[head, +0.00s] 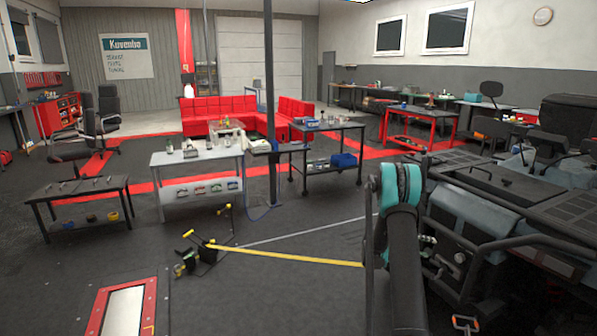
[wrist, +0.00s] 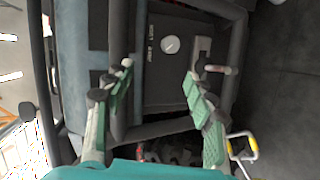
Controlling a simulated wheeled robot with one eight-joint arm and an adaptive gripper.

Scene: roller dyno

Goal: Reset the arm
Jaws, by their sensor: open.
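My arm, dark with a teal joint, rises at the lower right of the head view in front of a dark off-road vehicle (head: 476,211). My gripper (wrist: 158,78) is open and empty in the wrist view, its green-padded fingers spread wide. I cannot tell the exact gap between the fingertips and the vehicle. The gripper cannot be made out in the head view.
A grey table (head: 197,163), a low black table (head: 80,192) and a black cart (head: 330,143) stand left and centre. A yellow strap (head: 290,258) runs across the floor toward the vehicle. A metal post (head: 270,100) stands mid-room. Dark floor in front is partly clear.

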